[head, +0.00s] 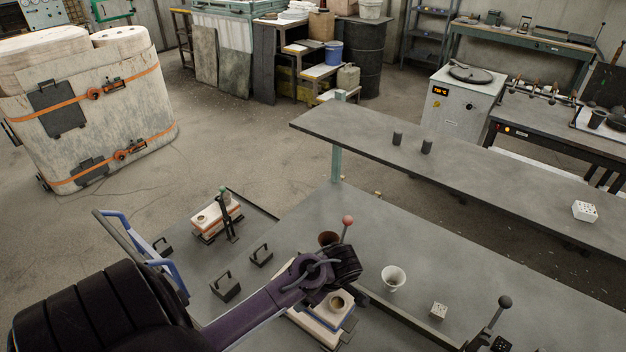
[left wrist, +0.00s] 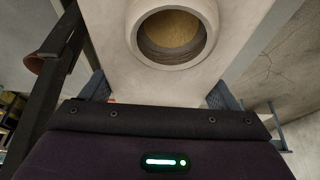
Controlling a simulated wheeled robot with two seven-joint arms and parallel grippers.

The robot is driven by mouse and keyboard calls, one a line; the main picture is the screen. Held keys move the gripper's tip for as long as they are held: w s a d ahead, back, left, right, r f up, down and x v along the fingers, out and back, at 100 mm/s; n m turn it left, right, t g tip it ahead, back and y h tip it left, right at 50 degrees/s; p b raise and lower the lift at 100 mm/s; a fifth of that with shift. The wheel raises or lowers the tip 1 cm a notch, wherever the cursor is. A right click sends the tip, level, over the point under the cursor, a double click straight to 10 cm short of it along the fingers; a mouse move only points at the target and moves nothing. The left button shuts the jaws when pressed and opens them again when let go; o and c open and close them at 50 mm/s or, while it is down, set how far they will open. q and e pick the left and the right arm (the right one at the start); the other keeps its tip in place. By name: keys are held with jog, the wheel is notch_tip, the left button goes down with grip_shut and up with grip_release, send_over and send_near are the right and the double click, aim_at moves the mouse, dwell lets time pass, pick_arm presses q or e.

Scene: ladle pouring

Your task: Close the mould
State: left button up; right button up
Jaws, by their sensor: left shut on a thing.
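A cream mould block (head: 325,309) with a round pouring cup on top lies under my left arm near the bottom centre in the head view. The same block (left wrist: 110,38) fills the upper middle of the left wrist view, its round opening facing the camera. My left gripper (left wrist: 158,92) is shut on the block, with a blue-grey finger at each side. In the head view the arm hides much of the gripper and block. I cannot tell whether the block touches another mould half below. My right gripper is not in view.
Another mould (head: 213,219) stands left, beside a green-knobbed lever clamp. A red-knobbed lever (head: 347,223) and brown funnel (head: 328,238) stand just beyond my arm.

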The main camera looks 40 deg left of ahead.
pick_arm(q)
jog(key=shift+w+f, duration=0.1)
jog(key=shift+f, duration=1.85)
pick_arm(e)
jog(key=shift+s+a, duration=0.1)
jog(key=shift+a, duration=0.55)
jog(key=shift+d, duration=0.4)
pick_arm(q)
jog(key=shift+f, duration=0.2)
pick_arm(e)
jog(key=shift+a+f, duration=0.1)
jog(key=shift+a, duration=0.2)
pick_arm(q)
jog(key=shift+f, duration=0.35)
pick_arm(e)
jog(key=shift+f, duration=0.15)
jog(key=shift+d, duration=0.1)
